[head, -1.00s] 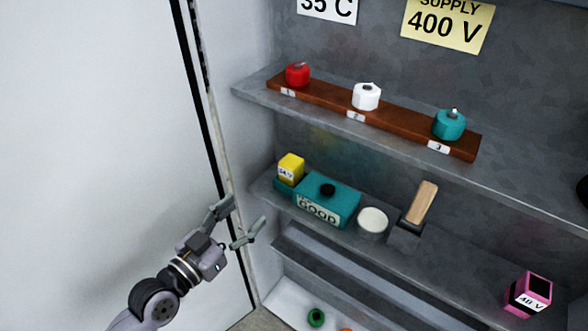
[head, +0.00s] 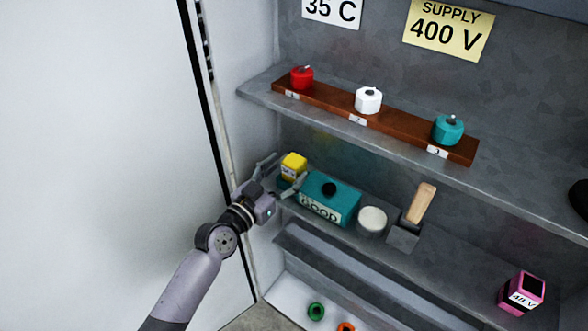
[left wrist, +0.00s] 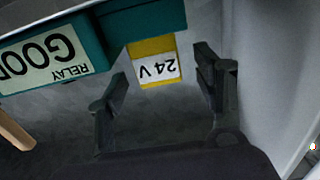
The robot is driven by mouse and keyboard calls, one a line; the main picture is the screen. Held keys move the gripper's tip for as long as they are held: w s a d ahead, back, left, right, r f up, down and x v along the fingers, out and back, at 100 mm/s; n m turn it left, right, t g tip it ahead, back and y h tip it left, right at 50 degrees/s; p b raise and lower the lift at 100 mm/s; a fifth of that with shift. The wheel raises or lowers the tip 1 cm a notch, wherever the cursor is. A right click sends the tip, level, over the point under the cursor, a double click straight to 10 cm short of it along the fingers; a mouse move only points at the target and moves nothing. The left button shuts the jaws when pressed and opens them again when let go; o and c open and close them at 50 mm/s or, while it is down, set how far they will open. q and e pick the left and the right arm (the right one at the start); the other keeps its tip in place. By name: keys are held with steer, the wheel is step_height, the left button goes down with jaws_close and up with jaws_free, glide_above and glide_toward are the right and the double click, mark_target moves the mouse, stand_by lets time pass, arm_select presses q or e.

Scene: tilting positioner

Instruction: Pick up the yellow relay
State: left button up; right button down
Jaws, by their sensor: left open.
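The yellow relay (head: 293,165) sits at the left end of the middle shelf, beside the teal box. In the left wrist view the yellow relay (left wrist: 154,60) carries a white "24 V" label, seen upside down. My left gripper (head: 281,172) is open, with its fingers on either side of the relay's front. In the left wrist view the left gripper (left wrist: 158,85) shows its fingers spread, with the relay between and beyond them. I cannot tell whether a finger touches it. My right gripper is not in view.
A teal box labelled "GOOD" (head: 345,193) stands close right of the relay. A white round tub (head: 372,221) and a wooden-handled scraper (head: 418,207) are further right. A pink relay (head: 522,292) is at far right. The cabinet's side wall is close on the left.

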mark_target(288, 167)
arm_select(q)
steer(key=x, duration=0.4)
steer(key=shift+r, duration=0.15)
steer(key=shift+s, duration=0.1)
steer(key=shift+a, duration=0.1)
steer(key=shift+c, duration=0.6)
steer(key=c, duration=1.2)
steer(key=shift+r, duration=0.15)
steer(key=shift+c, duration=0.7)
